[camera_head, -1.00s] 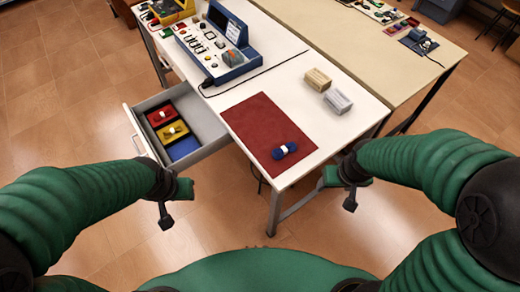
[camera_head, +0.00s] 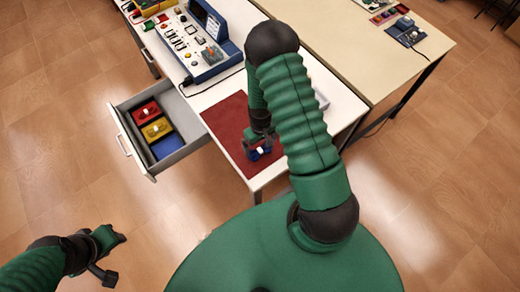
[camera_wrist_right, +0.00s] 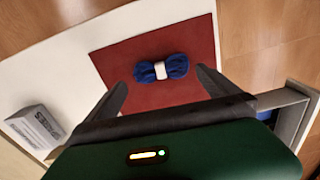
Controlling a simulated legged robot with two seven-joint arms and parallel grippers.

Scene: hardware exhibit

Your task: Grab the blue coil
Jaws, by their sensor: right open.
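The blue coil (camera_head: 264,151) with a white band around its middle lies on the dark red mat (camera_head: 225,120) on the white table. It also shows in the right wrist view (camera_wrist_right: 161,70), lying beyond and between my fingertips. My right gripper (camera_head: 260,142) is above the coil, over the mat, and partly covers it in the head view. In the wrist view its two fingers (camera_wrist_right: 162,85) are spread apart with nothing between them.
An open drawer (camera_head: 178,108) with red, yellow and blue trays juts out left of the mat. A blue-grey instrument console (camera_head: 205,45) stands behind it. A pale printed block (camera_wrist_right: 35,128) lies beside the mat. A beige table (camera_head: 385,55) adjoins at the right.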

